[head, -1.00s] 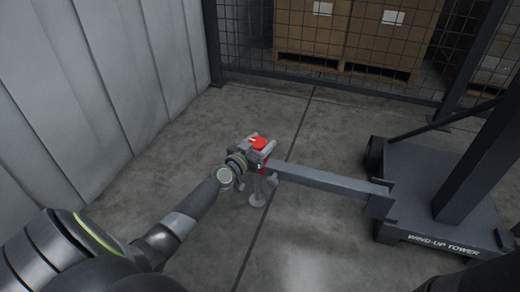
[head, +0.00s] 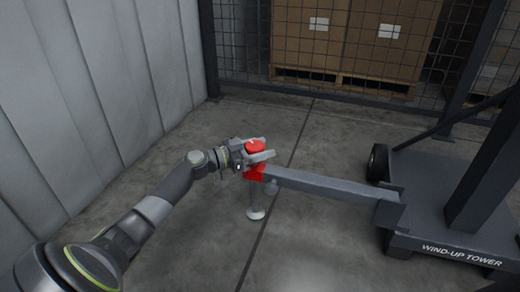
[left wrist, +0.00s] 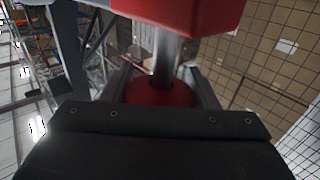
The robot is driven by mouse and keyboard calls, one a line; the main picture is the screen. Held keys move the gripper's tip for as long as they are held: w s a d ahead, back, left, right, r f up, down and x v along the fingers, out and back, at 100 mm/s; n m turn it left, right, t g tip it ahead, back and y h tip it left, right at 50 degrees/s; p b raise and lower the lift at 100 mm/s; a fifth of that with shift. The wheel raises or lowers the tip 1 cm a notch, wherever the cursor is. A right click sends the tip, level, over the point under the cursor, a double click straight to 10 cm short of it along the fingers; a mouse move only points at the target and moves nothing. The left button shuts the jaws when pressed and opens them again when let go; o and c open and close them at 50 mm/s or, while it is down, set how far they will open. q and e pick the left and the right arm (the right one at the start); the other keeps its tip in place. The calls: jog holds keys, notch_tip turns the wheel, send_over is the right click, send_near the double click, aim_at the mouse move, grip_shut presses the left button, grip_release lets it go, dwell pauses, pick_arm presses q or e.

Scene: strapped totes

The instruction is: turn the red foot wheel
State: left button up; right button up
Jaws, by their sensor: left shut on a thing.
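The red foot wheel (head: 255,146) sits on top of the end of a grey outrigger beam (head: 325,184) of the wind-up tower (head: 445,200). A red block (head: 254,173) is at the beam's end, just below the wheel. A foot with a round pad (head: 256,213) hangs under it, at the floor. My left gripper (head: 258,155) is shut on the red wheel, with its fingers on either side. In the left wrist view the wheel (left wrist: 160,92) is between the fingers, with a metal shaft (left wrist: 165,58) and the red block (left wrist: 185,14) beyond it. My right gripper is out of view.
A grey panelled wall (head: 90,90) stands on the left. A mesh fence (head: 270,45) with boxes on a pallet (head: 345,85) behind it closes the back. The tower's base has a black wheel (head: 378,163). The floor around the foot is clear.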

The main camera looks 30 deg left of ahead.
pick_arm(q)
jog(key=m+g+h, duration=0.4)
jog(key=g+h, duration=0.1)
jog(key=shift+s+d+m, duration=0.15)
jog(key=shift+s+m, duration=0.05)
jog(key=shift+m, duration=0.2)
jog(key=shift+s+d+m+g+h, duration=0.15)
jog(key=shift+m+g+h, duration=0.4)
jog(key=shift+m+g, duration=0.6)
jog(key=shift+s+a+m+g+h, duration=0.1)
jog(key=shift+m+g+h, duration=0.5)
jog(key=shift+g, duration=1.05)
jog(key=shift+s+d+m+g+h, duration=0.1)
jog(key=shift+m+g+h, duration=0.15)
jog(key=shift+m+g, duration=0.3)
jog(key=o, duration=1)
jog(key=shift+c, duration=0.2)
